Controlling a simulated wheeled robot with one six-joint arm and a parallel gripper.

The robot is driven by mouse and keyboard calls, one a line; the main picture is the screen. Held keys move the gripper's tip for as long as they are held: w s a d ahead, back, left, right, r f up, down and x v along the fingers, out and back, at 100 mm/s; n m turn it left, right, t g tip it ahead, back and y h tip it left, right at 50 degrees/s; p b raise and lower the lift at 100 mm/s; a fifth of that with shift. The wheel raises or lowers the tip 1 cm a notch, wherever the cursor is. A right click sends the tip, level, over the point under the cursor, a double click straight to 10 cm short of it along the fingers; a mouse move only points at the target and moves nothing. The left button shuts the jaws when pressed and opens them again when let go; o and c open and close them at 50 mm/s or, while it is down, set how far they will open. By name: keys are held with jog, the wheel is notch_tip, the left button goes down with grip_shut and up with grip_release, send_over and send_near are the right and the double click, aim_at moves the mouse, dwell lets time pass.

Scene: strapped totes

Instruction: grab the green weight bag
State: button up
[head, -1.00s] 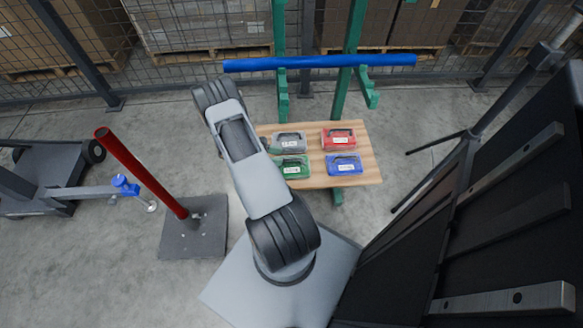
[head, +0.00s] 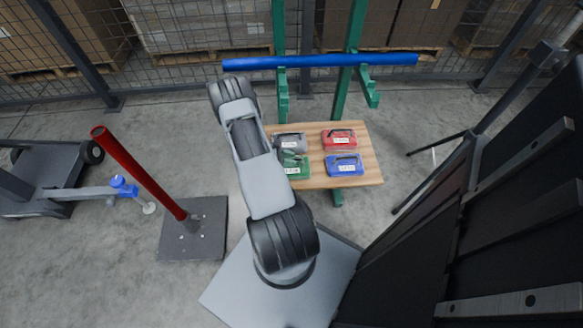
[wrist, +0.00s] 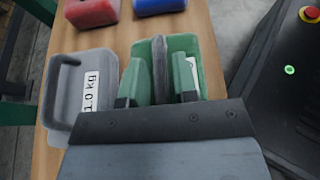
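The green weight bag (head: 298,172) lies at the near left of the wooden table and is partly hidden by my arm in the head view. In the wrist view the green weight bag (wrist: 205,50) is under my gripper (wrist: 158,85). Its dark upright handle (wrist: 159,62) stands between my two green fingers. A white label on the bag is partly covered by the right finger.
The grey 1.0 kg bag (wrist: 80,95) lies close on the left in the wrist view. The red bag (head: 338,138) and blue bag (head: 344,164) share the wooden table (head: 372,160). A blue bar (head: 320,61) on a green rack stands behind. A red post (head: 140,170) stands left.

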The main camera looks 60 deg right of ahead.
grip_shut()
jog(key=shift+r, duration=0.1)
dwell(0.9)
